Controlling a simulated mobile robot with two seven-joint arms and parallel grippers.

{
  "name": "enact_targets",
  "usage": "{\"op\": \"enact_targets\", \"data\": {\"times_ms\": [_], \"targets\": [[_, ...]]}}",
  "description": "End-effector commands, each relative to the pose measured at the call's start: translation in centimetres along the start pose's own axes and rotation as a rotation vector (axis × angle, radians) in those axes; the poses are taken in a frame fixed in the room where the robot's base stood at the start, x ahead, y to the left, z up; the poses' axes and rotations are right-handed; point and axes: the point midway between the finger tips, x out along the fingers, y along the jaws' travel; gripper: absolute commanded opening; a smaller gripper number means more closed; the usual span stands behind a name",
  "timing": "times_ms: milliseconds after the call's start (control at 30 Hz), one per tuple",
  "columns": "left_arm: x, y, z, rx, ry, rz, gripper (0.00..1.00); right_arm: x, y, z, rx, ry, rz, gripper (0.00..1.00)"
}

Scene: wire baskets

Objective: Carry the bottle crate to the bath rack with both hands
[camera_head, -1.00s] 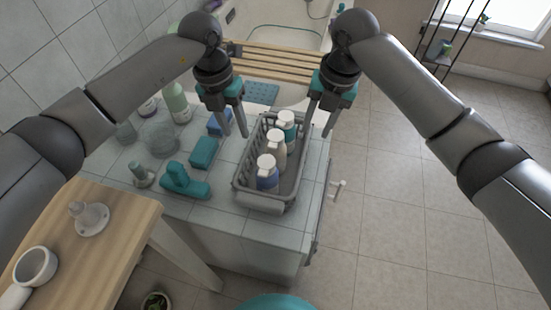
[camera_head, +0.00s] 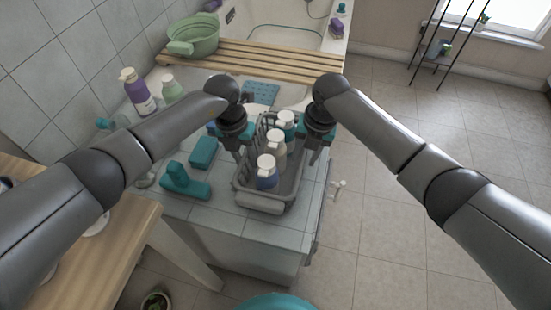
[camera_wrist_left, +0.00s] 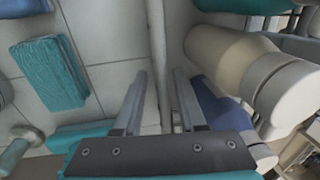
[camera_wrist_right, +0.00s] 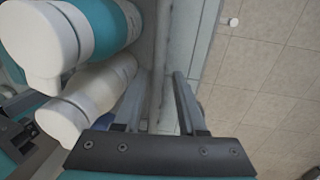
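The grey bottle crate (camera_head: 258,201) stands on the tiled counter with several white-capped bottles (camera_head: 266,172) inside. My left gripper (camera_head: 242,158) is at its left long wall and my right gripper (camera_head: 311,160) at its right long wall. In the left wrist view the crate wall (camera_wrist_left: 158,50) lies between the spread fingers (camera_wrist_left: 158,100). In the right wrist view the wall (camera_wrist_right: 163,50) also lies between spread fingers (camera_wrist_right: 160,100), with gaps visible. The wooden slatted bath rack (camera_head: 265,61) lies across the bathtub behind the crate.
Teal blocks (camera_head: 184,182) and a teal sponge (camera_head: 203,151) lie left of the crate. A purple-labelled bottle (camera_head: 137,92) stands farther left. A green basin (camera_head: 195,37) sits at the rack's left end; its middle and right are clear. Open floor lies right of the counter.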

Motion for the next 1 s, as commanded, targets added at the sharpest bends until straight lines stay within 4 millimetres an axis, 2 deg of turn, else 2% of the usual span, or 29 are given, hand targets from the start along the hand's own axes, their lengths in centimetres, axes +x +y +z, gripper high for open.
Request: {"op": "enact_targets", "data": {"times_ms": [100,433,1000], "targets": [[-0.01,-0.01,-0.01,0.0,0.0,0.0,0.38,-0.02,0.01,-0.01,0.0,0.0,0.0,0.38],[-0.04,0.01,0.0,0.0,0.0,0.0,0.01,-0.05,0.0,0.01,0.0,0.0,0.0,0.01],[-0.06,0.04,0.01,-0.001,0.0,0.001,0.0,-0.08,-0.03,0.04,0.001,0.0,0.0,0.0]]}}
